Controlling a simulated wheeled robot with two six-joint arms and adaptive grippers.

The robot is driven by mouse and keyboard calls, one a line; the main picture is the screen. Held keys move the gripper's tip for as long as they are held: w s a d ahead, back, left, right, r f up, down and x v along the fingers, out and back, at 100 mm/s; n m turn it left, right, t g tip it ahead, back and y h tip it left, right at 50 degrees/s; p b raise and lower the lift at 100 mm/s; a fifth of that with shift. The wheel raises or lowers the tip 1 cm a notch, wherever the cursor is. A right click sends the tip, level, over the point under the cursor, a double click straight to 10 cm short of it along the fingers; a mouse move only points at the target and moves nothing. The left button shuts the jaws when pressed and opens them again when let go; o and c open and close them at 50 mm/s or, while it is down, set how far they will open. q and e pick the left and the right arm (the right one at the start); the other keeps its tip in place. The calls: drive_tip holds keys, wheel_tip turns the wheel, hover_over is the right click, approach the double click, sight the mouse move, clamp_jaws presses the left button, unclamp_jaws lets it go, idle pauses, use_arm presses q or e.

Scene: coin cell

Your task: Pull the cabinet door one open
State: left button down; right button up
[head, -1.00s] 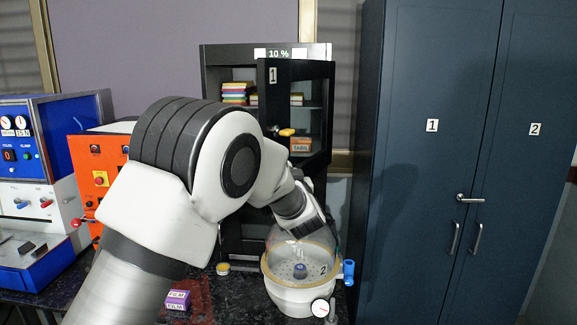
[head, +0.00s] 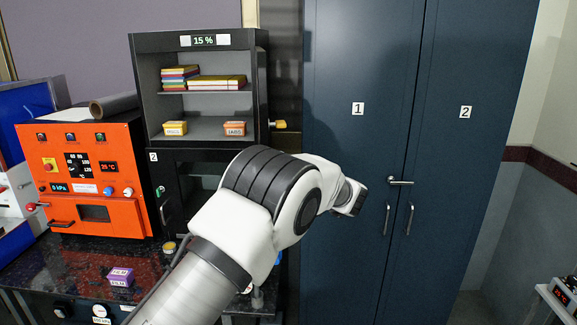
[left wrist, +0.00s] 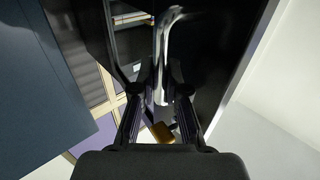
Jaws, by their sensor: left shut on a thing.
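The black cabinet (head: 137,90) stands left of centre in the head view. Its upper compartment is open. The upper door (head: 263,95) stands swung out on the right, seen nearly edge-on, with a yellow latch (head: 280,125) on its outer side. The lower door marked 2 (head: 154,157) is closed. In the left wrist view my left gripper (left wrist: 160,88) is shut on a curved silver handle (left wrist: 163,45), beside black panels. In the head view my left arm crosses the middle and hides part of the cabinet; its fingertips do not show. My right gripper is not in view.
A tall blue locker (head: 340,150) with closed doors marked 1 and 2 stands close on the right. An orange oven (head: 130,205) stands at left. A purple box (head: 121,275) lies on the dark bench (head: 75,262). Boxes and books fill the open shelves.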

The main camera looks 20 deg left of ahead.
use_arm(q)
drive_tip(key=shift+a+r, duration=0.15)
drive_tip(key=shift+r, duration=0.35)
drive_tip(key=c, duration=1.2)
unclamp_jaws()
drive_tip(key=shift+a+f, duration=0.1)
drive_tip(key=shift+w+a+f, duration=0.1)
drive_tip(key=shift+a+f, duration=0.05)
drive_tip(key=shift+f, duration=0.1)
drive_tip(key=v, duration=0.7)
drive_tip(key=shift+d, duration=0.3)
drive_tip(key=shift+a, duration=0.15)
drive_tip(key=shift+f, duration=0.1)
